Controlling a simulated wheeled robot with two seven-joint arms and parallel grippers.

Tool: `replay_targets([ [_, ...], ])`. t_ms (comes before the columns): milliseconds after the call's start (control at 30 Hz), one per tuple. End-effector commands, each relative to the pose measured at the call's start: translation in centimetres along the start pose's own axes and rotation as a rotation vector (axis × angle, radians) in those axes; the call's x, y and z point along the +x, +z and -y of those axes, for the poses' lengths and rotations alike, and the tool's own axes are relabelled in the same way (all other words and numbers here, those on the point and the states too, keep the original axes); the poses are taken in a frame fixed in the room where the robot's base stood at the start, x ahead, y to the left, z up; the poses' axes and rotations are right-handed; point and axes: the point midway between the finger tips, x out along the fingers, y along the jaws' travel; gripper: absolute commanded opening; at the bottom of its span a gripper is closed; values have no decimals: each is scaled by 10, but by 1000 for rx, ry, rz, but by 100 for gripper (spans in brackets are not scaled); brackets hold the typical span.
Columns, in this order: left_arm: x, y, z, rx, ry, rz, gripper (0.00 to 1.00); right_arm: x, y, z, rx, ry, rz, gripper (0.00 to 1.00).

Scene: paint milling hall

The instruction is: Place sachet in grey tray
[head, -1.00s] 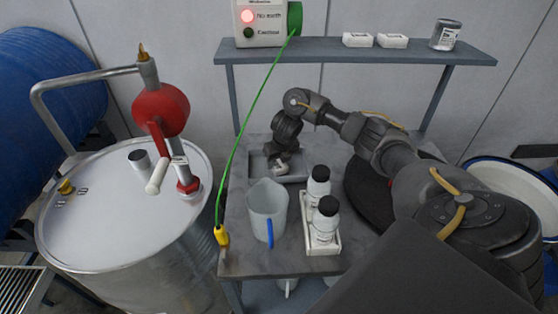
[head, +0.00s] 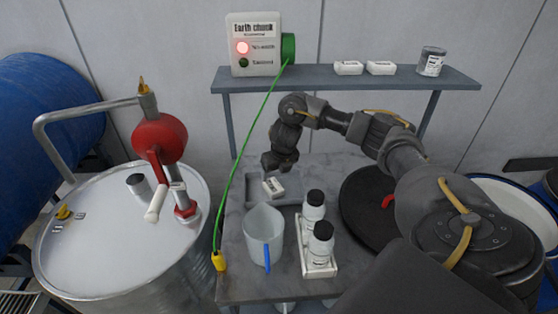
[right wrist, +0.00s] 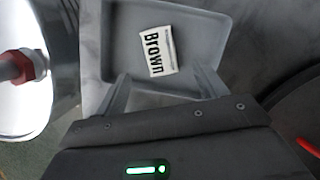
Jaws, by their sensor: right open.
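The white sachet (head: 273,187) lies in the grey tray (head: 292,190) on the bench, behind the jug. In the right wrist view the sachet (right wrist: 158,51), printed "Brown", lies flat and slightly turned on the floor of the tray (right wrist: 222,18), apart from the fingers. My right gripper (head: 278,165) is above the tray, just behind the sachet. In the right wrist view my right gripper (right wrist: 160,92) is open and empty, its two fingers pointing toward the tray. My left gripper is not in view.
A clear jug (head: 263,236) with a blue handle stands in front of the tray. Two black-capped bottles (head: 320,243) stand in a white holder beside it. A green cable (head: 247,135) hangs down at the left. A steel drum (head: 120,225) with a red pump stands left of the bench.

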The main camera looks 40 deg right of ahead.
Motion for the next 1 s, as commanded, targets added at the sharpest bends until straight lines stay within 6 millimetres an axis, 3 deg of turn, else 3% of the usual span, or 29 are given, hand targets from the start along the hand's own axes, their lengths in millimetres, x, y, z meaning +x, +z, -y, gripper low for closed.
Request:
replay_targets([
  [33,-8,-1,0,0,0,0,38,-14,2,1,-3,-1,3,71],
  [100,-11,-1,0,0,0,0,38,-25,1,0,-2,-1,2,71],
  [300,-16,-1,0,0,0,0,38,-42,0,0,-1,0,-1,71],
  [900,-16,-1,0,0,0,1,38,-44,-1,0,0,0,-2,71],
  [1000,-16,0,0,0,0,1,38,-43,0,-9,12,20,-8,71],
])
